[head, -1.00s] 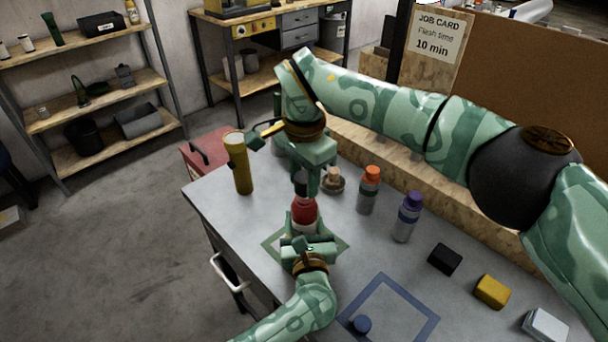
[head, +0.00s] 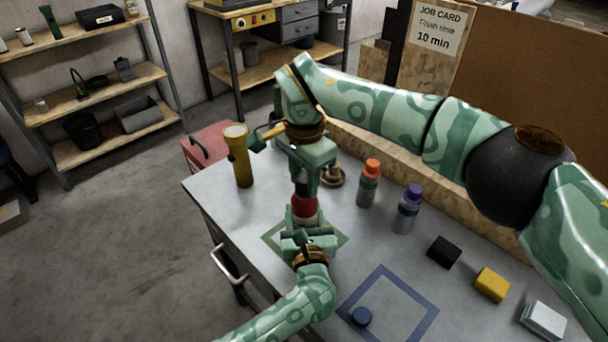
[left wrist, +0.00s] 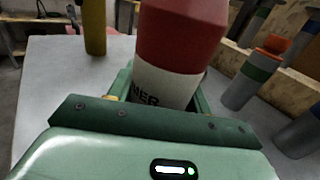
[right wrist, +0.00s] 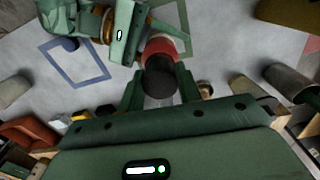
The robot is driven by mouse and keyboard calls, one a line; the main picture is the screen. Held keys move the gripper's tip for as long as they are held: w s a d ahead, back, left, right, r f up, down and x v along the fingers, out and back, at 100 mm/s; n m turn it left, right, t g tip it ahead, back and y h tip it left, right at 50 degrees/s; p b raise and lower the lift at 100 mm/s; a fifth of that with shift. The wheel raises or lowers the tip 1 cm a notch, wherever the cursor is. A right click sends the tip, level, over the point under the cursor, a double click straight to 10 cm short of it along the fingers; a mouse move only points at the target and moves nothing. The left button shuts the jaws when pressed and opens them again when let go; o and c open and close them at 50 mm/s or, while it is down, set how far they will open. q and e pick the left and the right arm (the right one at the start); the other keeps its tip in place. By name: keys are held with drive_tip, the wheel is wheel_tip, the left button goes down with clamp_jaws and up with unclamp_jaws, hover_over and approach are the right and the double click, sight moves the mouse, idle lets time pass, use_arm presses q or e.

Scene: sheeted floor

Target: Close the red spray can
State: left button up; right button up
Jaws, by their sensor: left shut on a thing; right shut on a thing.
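The red spray can (head: 304,208) stands upright over the green square outline on the bench, with a white label band in the left wrist view (left wrist: 180,45). My left gripper (head: 306,226) is shut around its lower body. A black cap (right wrist: 160,84) is between the fingers of my right gripper (right wrist: 160,92), which points down from above and is shut on it. In the head view the black cap (head: 301,189) is in line with the can's top. The fingers hide the joint, so I cannot tell whether it is fully seated.
A yellow cylinder (head: 238,158) stands to the left. Orange-topped (head: 368,186) and purple-topped (head: 407,212) bottles stand to the right, with black (head: 444,252), yellow (head: 492,285) and white (head: 545,321) blocks beyond.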

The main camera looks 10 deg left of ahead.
drive_tip(key=shift+f, duration=0.45)
drive_tip(key=o, duration=1)
wheel_tip(320, 180, up, 12)
drive_tip(key=shift+f, duration=0.1)
use_arm(q)
drive_tip(key=o, duration=1.4)
drive_tip(key=shift+o, duration=0.2)
